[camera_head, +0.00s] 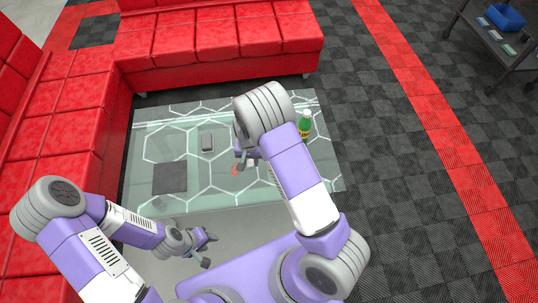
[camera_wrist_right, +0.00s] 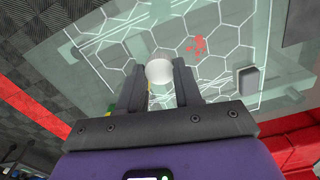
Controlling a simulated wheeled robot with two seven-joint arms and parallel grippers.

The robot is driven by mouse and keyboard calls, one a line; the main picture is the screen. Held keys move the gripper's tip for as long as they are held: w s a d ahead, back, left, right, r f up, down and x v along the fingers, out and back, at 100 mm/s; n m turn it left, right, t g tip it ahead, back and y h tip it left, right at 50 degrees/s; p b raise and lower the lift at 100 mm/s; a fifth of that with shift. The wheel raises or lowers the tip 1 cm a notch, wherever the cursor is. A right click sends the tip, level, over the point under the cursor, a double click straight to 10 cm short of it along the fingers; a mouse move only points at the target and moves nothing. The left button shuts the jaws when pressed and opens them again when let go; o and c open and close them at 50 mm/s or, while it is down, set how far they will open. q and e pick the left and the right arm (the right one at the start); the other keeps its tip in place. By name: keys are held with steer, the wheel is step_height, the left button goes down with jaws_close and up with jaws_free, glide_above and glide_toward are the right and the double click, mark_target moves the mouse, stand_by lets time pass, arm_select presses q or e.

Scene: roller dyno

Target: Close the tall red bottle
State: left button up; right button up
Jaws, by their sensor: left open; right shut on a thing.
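My right gripper (camera_head: 244,160) is low over the glass table, partly hidden by its own arm. In the right wrist view, its fingers (camera_wrist_right: 159,68) are shut on a white round thing (camera_wrist_right: 159,72) that looks like a cap seen from above. A sliver of yellow shows beneath it. I cannot tell whether it sits on a bottle. No tall red bottle is clearly visible. A small red patch (camera_head: 234,170) lies near this gripper; it also shows in the right wrist view (camera_wrist_right: 197,45), looking flat. My left gripper (camera_head: 210,250) is open and empty by the table's front edge.
The glass table (camera_head: 225,195) has a white hexagon pattern. A green bottle (camera_head: 305,124) stands at its right. A dark square (camera_head: 170,177) and a small grey box (camera_head: 207,142) lie left of centre. Red sofas (camera_head: 215,40) border the back and left.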

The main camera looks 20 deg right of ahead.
steer(key=s+d+r+n, duration=0.2)
steer(key=s+r+n, duration=0.3)
steer(key=r, duration=0.7)
steer(key=shift+s+d, duration=0.2)
steer(key=shift+s, duration=0.45)
steer(key=shift+a, duration=0.1)
